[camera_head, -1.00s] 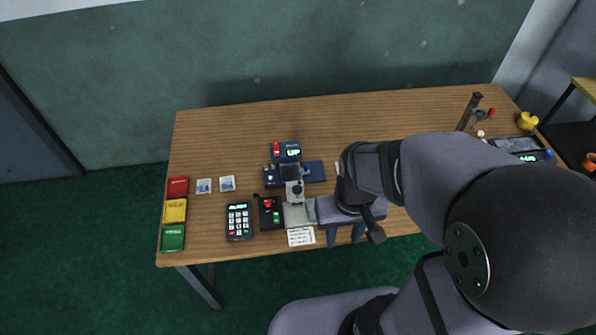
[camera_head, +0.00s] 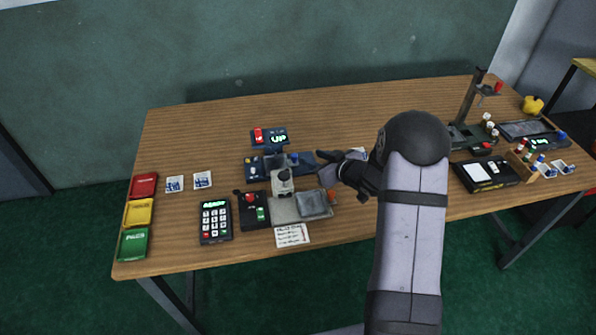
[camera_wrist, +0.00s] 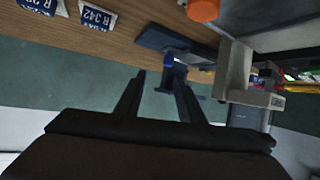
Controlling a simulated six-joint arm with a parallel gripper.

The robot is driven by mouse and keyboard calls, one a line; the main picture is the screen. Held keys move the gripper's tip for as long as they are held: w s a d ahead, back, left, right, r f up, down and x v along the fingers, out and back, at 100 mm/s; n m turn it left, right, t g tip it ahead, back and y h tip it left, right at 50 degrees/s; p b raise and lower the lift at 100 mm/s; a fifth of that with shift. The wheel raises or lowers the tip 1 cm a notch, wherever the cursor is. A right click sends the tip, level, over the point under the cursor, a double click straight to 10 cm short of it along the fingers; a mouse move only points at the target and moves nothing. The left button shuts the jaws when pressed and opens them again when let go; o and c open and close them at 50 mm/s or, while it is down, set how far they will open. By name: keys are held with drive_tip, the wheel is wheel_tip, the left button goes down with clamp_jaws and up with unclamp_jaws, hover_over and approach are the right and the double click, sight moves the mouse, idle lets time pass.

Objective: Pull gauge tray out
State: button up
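A dark blue instrument with a flat tray-like part (camera_head: 302,163) lies at the middle of the table in the head view; I take this to be the gauge tray, though no label is readable. My gripper (camera_head: 325,166) is just right of it, pointing left. In the wrist view, a dark blue flat plate (camera_wrist: 170,40) with a brighter blue upright piece (camera_wrist: 171,70) is ahead of my gripper (camera_wrist: 156,77). The two fingers are apart with nothing held between them. The blue piece appears beyond the right fingertip; I cannot tell whether they touch.
A small screen reading UP (camera_head: 278,138) stands behind. A pale upright device (camera_head: 282,183) and grey plate (camera_head: 313,204) are in front. A keypad (camera_head: 215,221) and red, yellow and green trays (camera_head: 138,212) lie left. A black box (camera_head: 487,174) stands right. The table's back is clear.

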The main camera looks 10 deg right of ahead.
sight(296, 156)
drive_tip(key=shift+w+a+f+y, duration=0.1)
drive_tip(key=shift+a+f+y, duration=0.1)
drive_tip(key=shift+f, duration=0.25)
drive_tip(key=shift+a+f+y, duration=0.1)
drive_tip(key=shift+f+y, duration=0.1)
drive_tip(key=shift+f, duration=0.2)
drive_tip(key=shift+a+n+y+b, duration=0.25)
drive_tip(key=shift+n+y+b, duration=0.05)
drive_tip(key=shift+y+b, duration=0.1)
drive_tip(key=shift+w, duration=0.1)
drive_tip(key=shift+p+x, duration=0.55)
drive_tip(key=shift+x, duration=3.05)
drive_tip(key=shift+d, duration=0.1)
